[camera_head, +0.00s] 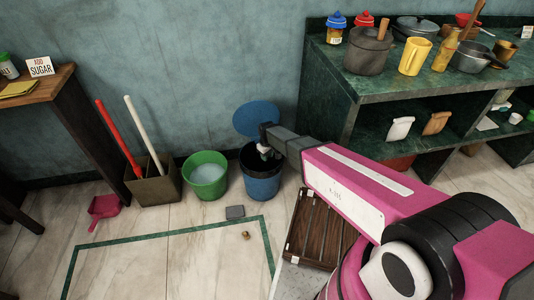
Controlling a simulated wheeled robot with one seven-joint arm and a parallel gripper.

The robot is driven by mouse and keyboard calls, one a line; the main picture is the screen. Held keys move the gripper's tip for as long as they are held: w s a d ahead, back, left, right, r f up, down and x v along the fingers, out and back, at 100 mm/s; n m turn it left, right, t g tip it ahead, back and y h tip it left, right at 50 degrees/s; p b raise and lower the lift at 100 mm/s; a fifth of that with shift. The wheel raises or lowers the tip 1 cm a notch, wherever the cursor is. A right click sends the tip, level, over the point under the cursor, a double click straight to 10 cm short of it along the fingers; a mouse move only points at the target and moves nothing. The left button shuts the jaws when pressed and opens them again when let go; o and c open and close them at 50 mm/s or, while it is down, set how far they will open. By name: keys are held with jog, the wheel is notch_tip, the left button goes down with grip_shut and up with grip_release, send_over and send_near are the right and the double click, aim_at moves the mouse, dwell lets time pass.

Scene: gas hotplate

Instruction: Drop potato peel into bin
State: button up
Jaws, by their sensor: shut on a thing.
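A blue bin (262,186) stands on the floor against the wall, with its round blue lid (257,118) raised behind it. My gripper (265,153) is over the bin's open mouth, at the end of my outstretched pink and grey arm. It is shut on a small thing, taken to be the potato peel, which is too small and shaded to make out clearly. The bin's inside is dark and partly hidden by the gripper.
A green bucket (207,176) with pale liquid stands left of the bin. A brown box (153,181) holds two long handles. A green shelf counter (405,70) with pots stands right.

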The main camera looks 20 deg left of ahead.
jog(key=o, duration=1)
notch_tip(320, 180, up, 11)
jog(key=shift+f, duration=0.15)
